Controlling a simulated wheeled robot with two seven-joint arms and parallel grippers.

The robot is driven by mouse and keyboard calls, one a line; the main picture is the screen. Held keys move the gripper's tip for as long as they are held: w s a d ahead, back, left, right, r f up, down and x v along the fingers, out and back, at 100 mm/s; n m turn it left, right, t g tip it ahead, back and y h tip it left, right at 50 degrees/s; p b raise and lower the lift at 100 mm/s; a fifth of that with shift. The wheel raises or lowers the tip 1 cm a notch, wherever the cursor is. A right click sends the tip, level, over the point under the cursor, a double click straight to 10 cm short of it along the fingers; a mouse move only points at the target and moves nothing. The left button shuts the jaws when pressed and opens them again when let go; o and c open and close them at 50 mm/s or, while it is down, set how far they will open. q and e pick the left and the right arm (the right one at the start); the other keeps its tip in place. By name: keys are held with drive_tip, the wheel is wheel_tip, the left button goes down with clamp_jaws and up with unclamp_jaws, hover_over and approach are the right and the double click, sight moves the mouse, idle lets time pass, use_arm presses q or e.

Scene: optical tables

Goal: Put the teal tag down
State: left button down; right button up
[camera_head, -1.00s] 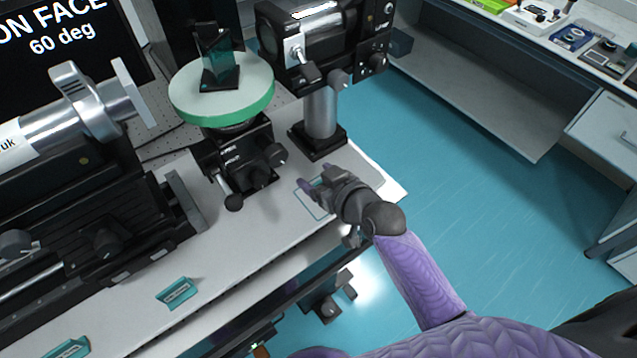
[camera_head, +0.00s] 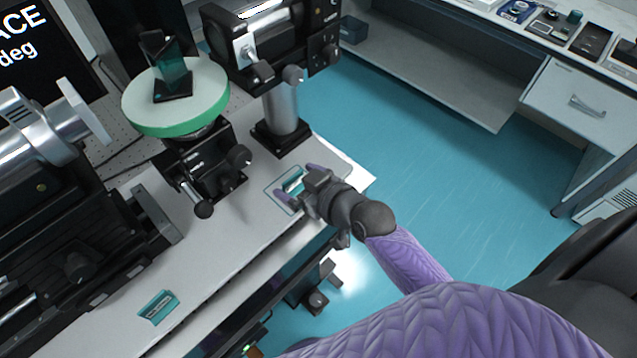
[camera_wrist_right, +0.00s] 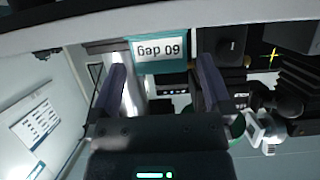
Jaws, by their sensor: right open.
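The teal tag (camera_head: 293,181) with a white label stands on the pale tabletop, at the teal-outlined rectangle (camera_head: 272,193) near the table's right end. In the right wrist view the tag (camera_wrist_right: 158,52) reads "60 deg", upside down. My right gripper (camera_head: 298,183) is open, with its purple fingers on either side of the tag. In the wrist view the fingers (camera_wrist_right: 162,70) stand apart, with visible gaps beside the tag. My left gripper is not in view.
A black post mount (camera_head: 281,130) stands just behind the outline. A round green-edged stage (camera_head: 180,118) bearing a dark glass prism (camera_head: 172,78) is to the left. Teal floor (camera_head: 420,160) lies open beyond the table's right end.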

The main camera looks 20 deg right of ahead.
drive_tip(key=p+v, duration=0.1)
drive_tip(key=v, duration=0.7)
drive_tip(key=s+d+f+m+g+h, duration=0.1)
drive_tip(key=s+d+f+g+h, duration=0.15)
drive_tip(key=f, duration=0.55)
drive_tip(key=s+d+f+m+g+h, duration=0.1)
drive_tip(key=s+f+g, duration=0.15)
drive_tip(key=f, duration=0.65)
drive_tip(key=s+f+g+b, duration=0.1)
drive_tip(key=s+f+g, duration=0.2)
drive_tip(key=s+f, duration=0.6)
drive_tip(key=s+f+g+h+b, duration=0.1)
drive_tip(key=s+f+g, duration=0.3)
drive_tip(key=s+f, duration=0.5)
drive_tip(key=s+b, duration=0.1)
drive_tip(key=s, duration=0.3)
drive_tip(key=shift+s+a+n, duration=0.3)
drive_tip(key=shift+s, duration=0.1)
drive_tip(key=shift+f, duration=0.1)
